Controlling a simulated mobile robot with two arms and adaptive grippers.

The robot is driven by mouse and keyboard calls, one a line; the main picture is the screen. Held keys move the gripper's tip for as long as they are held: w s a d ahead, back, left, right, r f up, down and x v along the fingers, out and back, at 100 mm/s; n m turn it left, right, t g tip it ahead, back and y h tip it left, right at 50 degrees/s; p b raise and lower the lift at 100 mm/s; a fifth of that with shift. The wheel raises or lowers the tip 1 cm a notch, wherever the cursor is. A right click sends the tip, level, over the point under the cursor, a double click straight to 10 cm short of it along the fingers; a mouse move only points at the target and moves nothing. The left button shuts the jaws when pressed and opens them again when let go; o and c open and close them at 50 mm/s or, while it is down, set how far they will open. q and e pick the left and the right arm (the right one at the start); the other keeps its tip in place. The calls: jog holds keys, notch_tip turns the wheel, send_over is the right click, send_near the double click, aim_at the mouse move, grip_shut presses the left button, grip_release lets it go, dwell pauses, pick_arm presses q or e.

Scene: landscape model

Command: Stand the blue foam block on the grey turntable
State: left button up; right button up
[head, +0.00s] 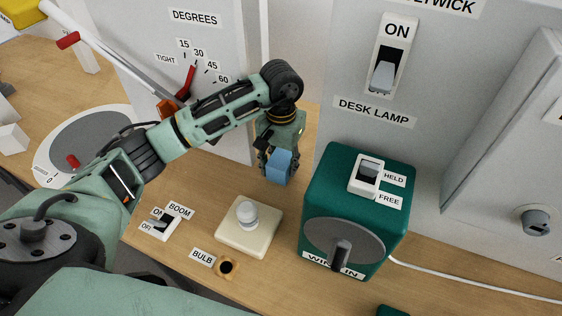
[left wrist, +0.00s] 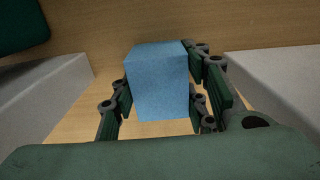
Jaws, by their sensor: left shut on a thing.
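The blue foam block (head: 278,167) is held in my left gripper (head: 277,160), above the wooden table and in front of the gap between two grey panels. In the left wrist view the block (left wrist: 158,82) sits between the two fingers of the left gripper (left wrist: 165,95), which are shut on its sides. The grey turntable (head: 92,140) is a flat grey disc with a pale rim at the left of the head view. My left arm crosses in front of part of it. My right gripper is not in view.
A green box (head: 345,185) with a crank stands right of the block.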

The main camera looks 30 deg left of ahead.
pick_arm(q)
jog(key=o, duration=0.7)
